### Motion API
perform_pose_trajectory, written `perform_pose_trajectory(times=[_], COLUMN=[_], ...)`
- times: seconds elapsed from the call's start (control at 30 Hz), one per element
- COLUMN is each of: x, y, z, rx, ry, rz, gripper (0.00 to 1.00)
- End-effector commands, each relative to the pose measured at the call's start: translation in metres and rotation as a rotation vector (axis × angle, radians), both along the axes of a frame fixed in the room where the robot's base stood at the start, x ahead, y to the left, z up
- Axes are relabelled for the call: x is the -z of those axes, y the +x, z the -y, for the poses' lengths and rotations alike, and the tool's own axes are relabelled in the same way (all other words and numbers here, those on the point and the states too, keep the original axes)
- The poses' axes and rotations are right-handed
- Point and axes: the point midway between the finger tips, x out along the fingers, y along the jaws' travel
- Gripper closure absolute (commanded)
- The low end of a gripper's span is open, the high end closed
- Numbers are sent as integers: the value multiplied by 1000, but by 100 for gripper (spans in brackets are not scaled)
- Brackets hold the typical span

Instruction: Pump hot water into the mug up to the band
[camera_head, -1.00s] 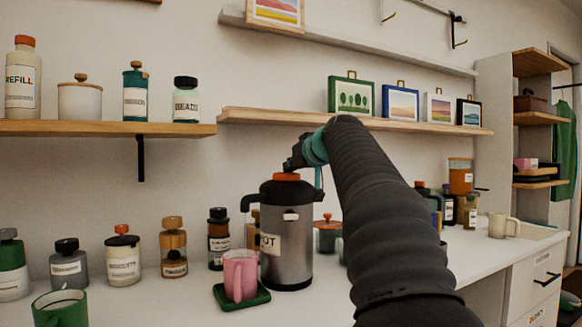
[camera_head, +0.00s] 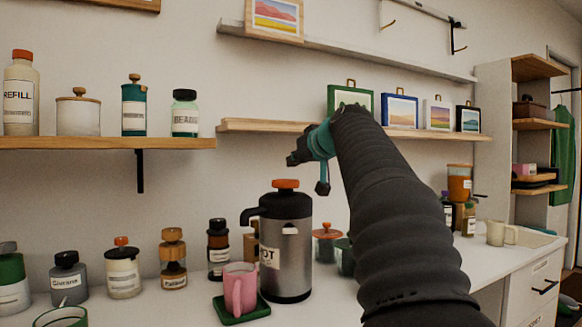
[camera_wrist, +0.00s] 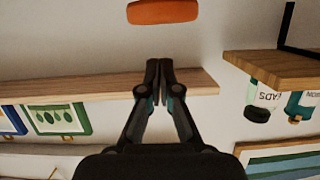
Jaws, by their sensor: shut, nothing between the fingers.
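A steel and black pump flask (camera_head: 285,248) with an orange pump top (camera_head: 285,184) and a partly readable "OT" label stands on the white counter. Its dark spout points left, over a pink mug (camera_head: 239,289). The mug stands on a green tray (camera_head: 262,308) in front of the flask. The liquid level and any band on the mug cannot be made out. My gripper (camera_head: 292,160) is above the flask, clear of the pump top. In the wrist view my gripper (camera_wrist: 158,64) is shut and empty, with the orange pump top (camera_wrist: 163,12) beyond its tips.
Several labelled jars (camera_head: 123,270) line the counter at left, with a green mug (camera_head: 62,317) at the front. A wooden shelf with framed pictures (camera_head: 400,109) lies behind my arm. A cream mug (camera_head: 497,232) stands at right. My arm hides part of the counter.

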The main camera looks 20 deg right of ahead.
Motion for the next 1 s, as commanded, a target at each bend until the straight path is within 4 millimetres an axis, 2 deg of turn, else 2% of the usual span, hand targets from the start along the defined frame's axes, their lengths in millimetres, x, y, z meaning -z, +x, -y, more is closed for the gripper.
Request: perform_pose_trajectory(times=[0.2, 0.4, 0.6, 1.0], x=[-10, -18, -21, -22], y=[-39, -64, -72, -73], z=[2, 3, 3, 3], rx=[3, 2, 0, 0], ry=[-1, -1, 0, -1], rz=[3, 1, 1, 1], gripper=[100, 100, 100, 100])
